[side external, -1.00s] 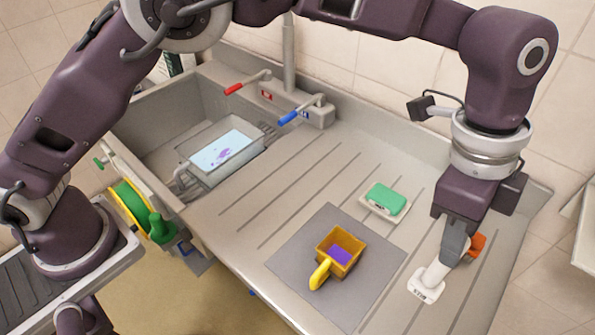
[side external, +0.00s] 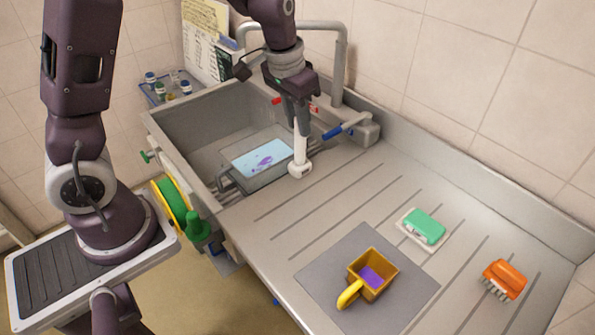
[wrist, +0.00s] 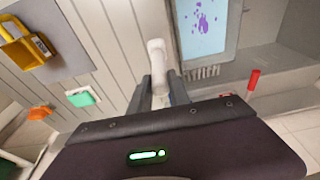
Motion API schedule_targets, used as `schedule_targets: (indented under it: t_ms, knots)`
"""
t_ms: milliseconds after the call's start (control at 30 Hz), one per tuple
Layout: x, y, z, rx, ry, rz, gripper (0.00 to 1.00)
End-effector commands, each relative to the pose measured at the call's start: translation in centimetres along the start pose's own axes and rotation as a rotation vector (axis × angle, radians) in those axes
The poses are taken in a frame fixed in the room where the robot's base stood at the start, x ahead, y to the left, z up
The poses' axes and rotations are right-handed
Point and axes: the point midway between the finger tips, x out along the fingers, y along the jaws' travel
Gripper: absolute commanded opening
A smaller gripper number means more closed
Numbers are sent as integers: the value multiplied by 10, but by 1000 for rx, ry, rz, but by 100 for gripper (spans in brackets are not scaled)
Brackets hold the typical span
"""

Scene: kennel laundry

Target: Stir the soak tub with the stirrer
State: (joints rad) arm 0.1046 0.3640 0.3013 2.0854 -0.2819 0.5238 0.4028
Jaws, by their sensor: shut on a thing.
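My gripper (side external: 298,103) is shut on the white stirrer (side external: 301,152) and holds it upright, head down. The soak tub (side external: 284,171) sits in the sink, with pale blue liquid and purple patches in it. The stirrer's head is beside the tub's right end, near the sink's edge, not over the liquid. Its exact height is hard to tell. In the wrist view the stirrer (wrist: 157,58) is between my fingers, and the tub (wrist: 238,30) is to its right.
A yellow scoop (side external: 381,283) with purple contents stands on a grey mat (side external: 325,270). A green block (side external: 424,226) and an orange brush (side external: 505,279) lie on the ribbed drainboard. Red and blue tap levers (side external: 338,132) stand close behind the stirrer. Bottles (side external: 159,88) sit beyond the sink.

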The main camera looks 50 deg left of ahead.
Motion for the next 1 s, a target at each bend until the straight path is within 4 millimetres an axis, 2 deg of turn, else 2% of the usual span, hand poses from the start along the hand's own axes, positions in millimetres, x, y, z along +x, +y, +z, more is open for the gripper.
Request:
schedule_targets:
  t_ms: [533,667,800,1000]
  knots:
    - [-4,-1,0,-4,2,-1,0]
    - [-34,0,-8,-1,6,0,0]
    - [-75,-1,-16,-3,6,-1,0]
    - [-116,-1,-24,-4,4,-1,0]
